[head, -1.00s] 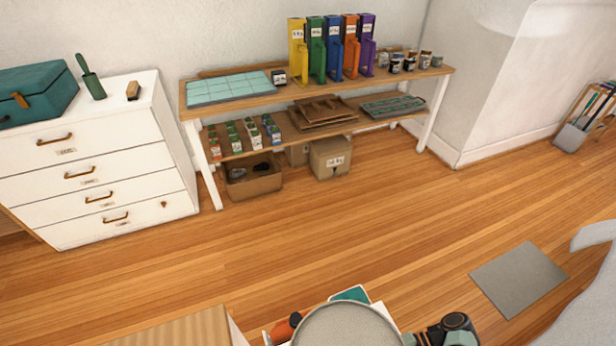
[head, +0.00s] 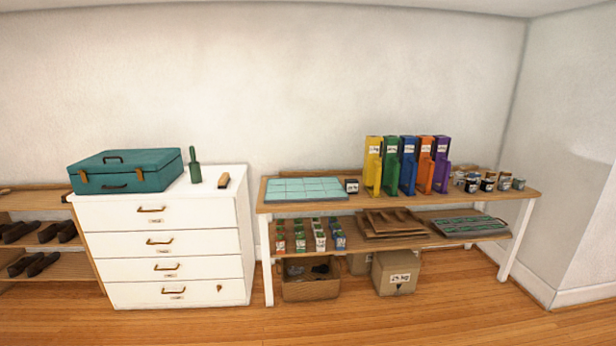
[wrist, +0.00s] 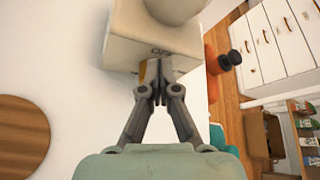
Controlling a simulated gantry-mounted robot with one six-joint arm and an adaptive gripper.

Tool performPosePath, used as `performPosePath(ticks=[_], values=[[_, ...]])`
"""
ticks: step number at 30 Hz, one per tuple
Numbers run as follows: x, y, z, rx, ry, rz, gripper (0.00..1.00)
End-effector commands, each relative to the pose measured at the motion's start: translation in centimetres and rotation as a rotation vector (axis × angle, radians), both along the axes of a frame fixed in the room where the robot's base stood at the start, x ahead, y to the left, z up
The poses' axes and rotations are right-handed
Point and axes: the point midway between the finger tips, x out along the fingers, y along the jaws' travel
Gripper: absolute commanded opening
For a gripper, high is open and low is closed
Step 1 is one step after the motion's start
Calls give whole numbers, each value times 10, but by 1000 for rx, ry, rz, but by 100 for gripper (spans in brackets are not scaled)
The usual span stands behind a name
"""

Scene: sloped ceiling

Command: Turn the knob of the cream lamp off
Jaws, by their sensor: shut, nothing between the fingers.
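The cream lamp (wrist: 122,48) shows at the top of the wrist view, a boxy cream base with a rounded part above it. The word OFF is marked on its face. A small brass-yellow piece (wrist: 143,72), perhaps the knob, shows beside the fingertips, mostly hidden by them. My gripper (wrist: 158,70) is shut and empty, its tips at the lamp's face just below the OFF mark. I cannot tell whether they touch it. The lamp and my gripper are out of the head view.
An orange and black object (wrist: 215,62) stands close to the right of the lamp. A round wooden disc (wrist: 25,132) lies at left on the white surface. In the head view, a white drawer unit (head: 205,240) and a shelf table (head: 400,203) stand along the wall.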

Motion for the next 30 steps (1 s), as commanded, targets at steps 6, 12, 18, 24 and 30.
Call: performPosePath(ticks=[6,12,18,24,30], values=[[-3,-1,-1,-2,0,-1,0],[-7,-1,-2,-2,0,-1,0],[-13,-2,-6,-2,0,-1,0],[-18,-3,-10,-1,1,-1,0],[-20,-4,-12,-1,0,-1,0]])
